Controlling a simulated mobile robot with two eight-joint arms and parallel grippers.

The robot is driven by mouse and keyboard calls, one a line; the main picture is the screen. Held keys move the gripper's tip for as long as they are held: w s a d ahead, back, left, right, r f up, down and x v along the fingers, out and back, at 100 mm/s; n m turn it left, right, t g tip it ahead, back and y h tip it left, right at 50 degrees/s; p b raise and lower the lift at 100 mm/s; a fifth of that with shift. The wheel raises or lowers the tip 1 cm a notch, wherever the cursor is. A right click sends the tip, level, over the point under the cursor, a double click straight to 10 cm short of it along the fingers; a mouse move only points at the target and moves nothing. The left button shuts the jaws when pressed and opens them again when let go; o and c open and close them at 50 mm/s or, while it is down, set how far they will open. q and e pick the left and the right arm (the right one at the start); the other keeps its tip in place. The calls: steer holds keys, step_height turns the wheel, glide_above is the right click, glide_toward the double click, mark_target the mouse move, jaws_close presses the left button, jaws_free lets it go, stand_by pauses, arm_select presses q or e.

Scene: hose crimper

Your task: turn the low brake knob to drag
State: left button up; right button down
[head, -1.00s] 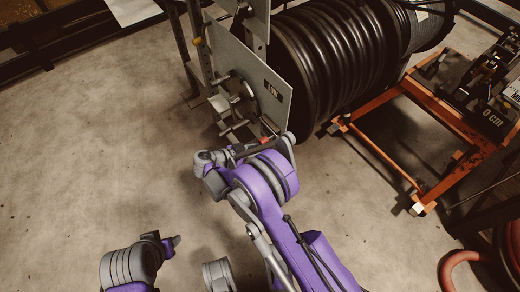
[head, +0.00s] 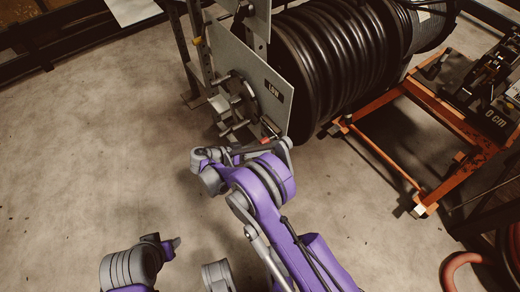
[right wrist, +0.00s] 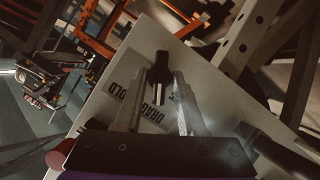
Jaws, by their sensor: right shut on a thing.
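The low brake knob (right wrist: 159,72) is a black knob with a pale line, on a grey panel that also shows in the head view (head: 258,75) with a "LOW" label. In the right wrist view, my right gripper (right wrist: 160,80) has one finger on each side of the knob and is shut on it. A plate with the words DRAG and HOLD (right wrist: 147,113) lies around the knob, partly hidden by the fingers. The pale line lies near DRAG; its exact setting is unclear. In the head view my right arm hides the knob. My left gripper (head: 172,243) is at lower left, away from the panel, its jaws unclear.
A large reel of black hose (head: 335,65) stands behind the panel. A spoked hub (head: 238,98) sticks out from the panel's face. An orange wheeled frame (head: 440,110) stands at right. The floor at left (head: 90,150) is clear.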

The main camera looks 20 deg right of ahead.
steer(key=c, duration=0.8)
jaws_free()
steer(key=p+v, duration=0.2)
steer(key=v, duration=0.9)
